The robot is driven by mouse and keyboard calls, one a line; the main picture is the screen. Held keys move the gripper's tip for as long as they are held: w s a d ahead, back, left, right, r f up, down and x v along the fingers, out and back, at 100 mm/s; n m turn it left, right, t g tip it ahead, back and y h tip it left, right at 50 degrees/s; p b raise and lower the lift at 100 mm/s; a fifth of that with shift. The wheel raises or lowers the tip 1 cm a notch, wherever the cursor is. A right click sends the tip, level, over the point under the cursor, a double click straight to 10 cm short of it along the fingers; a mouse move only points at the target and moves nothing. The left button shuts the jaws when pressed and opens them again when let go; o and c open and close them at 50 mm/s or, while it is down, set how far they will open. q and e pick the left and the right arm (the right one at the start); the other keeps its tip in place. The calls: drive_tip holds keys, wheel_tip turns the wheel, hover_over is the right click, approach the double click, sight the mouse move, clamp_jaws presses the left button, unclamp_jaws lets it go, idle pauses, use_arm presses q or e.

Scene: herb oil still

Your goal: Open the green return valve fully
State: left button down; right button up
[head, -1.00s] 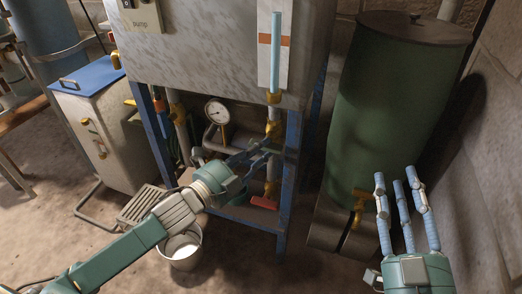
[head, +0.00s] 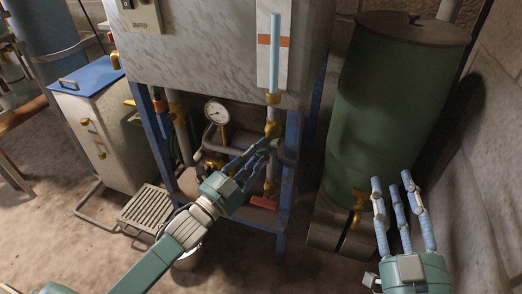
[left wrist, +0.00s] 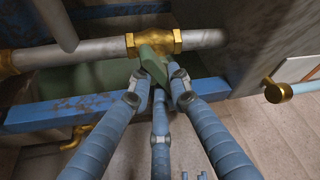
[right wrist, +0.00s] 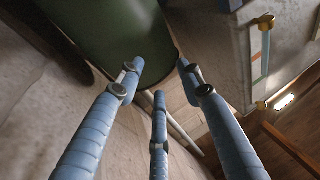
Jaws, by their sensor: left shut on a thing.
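The green valve handle (left wrist: 153,65) shows in the left wrist view, on a brass valve body (left wrist: 155,42) set in a grey pipe. My left gripper (left wrist: 164,82) has its fingers closed around this handle. In the head view my left gripper (head: 264,150) reaches to the pipework under the tank, and its fingers largely hide the handle. My right gripper (head: 396,186) has its fingers spread and is empty, in front of the green drum. In the right wrist view its fingers (right wrist: 158,75) also hold nothing.
A red valve handle (head: 263,203) sits just below my left fingers. A blue frame post (head: 286,200) stands close to their right. A pressure gauge (head: 216,112) is behind on the left. The green drum (head: 385,110) stands at the right. A bucket (head: 187,261) is partly behind my left arm.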

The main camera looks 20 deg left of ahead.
use_arm(q)
drive_tip(key=shift+d+n+t+y+p, duration=0.15)
drive_tip(key=shift+n+t+y+p, duration=0.8)
drive_tip(key=shift+n, duration=1.9)
drive_tip(key=shift+d+n+t+y+p, duration=0.1)
drive_tip(key=shift+n+t+y+p, duration=0.2)
drive_tip(key=shift+n+y, duration=1.85)
drive_tip(key=shift+d+n+t+y+p, duration=0.15)
drive_tip(key=shift+n+t+y+p, duration=0.45)
drive_tip(key=shift+n, duration=2.9)
use_arm(e)
drive_tip(key=s+d+f+g+h, duration=0.1)
drive_tip(key=f+g, duration=0.4)
drive_tip(key=f, duration=0.5)
drive_tip(key=s+d+f+g+h, duration=0.2)
drive_tip(key=s+f+g, duration=0.3)
drive_tip(key=f, duration=0.4)
drive_tip(key=shift+s+d+f+g, duration=0.3)
drive_tip(key=shift+s+d+f, duration=0.05)
drive_tip(key=shift+s+d, duration=0.45)
use_arm(q)
drive_tip(key=c, duration=1.6)
unclamp_jaws()
drive_tip(key=shift+s, duration=0.1)
